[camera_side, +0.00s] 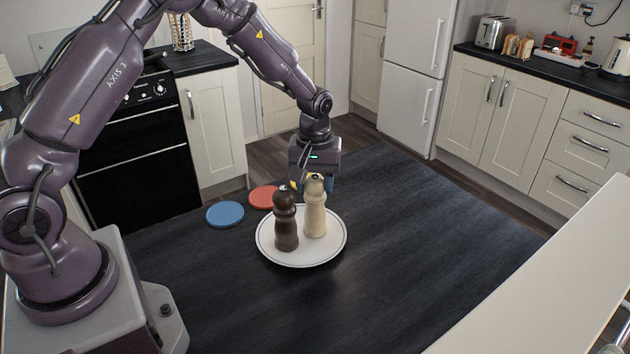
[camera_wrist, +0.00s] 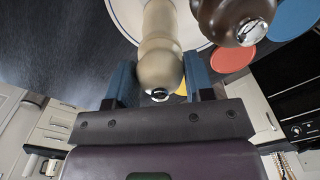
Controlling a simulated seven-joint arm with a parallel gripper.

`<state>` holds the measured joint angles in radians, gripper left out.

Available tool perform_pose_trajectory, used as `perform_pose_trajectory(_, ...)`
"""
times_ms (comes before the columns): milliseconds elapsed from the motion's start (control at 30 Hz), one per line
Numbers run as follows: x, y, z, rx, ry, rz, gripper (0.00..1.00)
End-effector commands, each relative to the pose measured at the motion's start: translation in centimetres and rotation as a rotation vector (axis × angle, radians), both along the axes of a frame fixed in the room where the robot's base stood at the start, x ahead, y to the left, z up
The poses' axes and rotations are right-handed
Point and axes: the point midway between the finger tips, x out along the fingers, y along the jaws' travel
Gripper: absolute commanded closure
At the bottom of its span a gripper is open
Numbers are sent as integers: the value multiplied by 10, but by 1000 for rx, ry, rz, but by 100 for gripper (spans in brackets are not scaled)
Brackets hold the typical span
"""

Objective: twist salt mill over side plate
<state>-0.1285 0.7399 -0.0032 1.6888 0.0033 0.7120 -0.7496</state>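A cream mill (camera_side: 315,212) and a dark brown mill (camera_side: 286,224) stand upright on a white side plate (camera_side: 301,260) with a dark rim line. Each has a metal knob on top. Which one holds salt is not marked. My gripper (camera_side: 314,181) points down behind the cream mill's head in the side view, which hides part of the fingers. In the wrist view, the blue fingers of my gripper (camera_wrist: 158,88) are spread on either side of the cream mill (camera_wrist: 158,60), with narrow gaps. The dark mill (camera_wrist: 235,18) is outside the fingers.
A blue coaster (camera_side: 225,214) and a red coaster (camera_side: 264,197) lie left of the plate. A yellow coaster (camera_wrist: 182,89) is mostly hidden by my gripper. The dark table (camera_side: 420,240) is clear to the right and front.

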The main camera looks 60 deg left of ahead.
Motion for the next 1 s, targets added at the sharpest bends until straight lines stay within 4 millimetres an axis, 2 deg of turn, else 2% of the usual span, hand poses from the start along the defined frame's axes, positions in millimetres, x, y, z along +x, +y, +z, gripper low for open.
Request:
perform_pose_trajectory(367, 0, 0, -1, 0, 0, 4, 73)
perform_pose_trajectory(467, 0, -1, -1, 1, 0, 82, 73)
perform_pose_trajectory(1000, 0, -1, -2, 2, -1, 1182, 73)
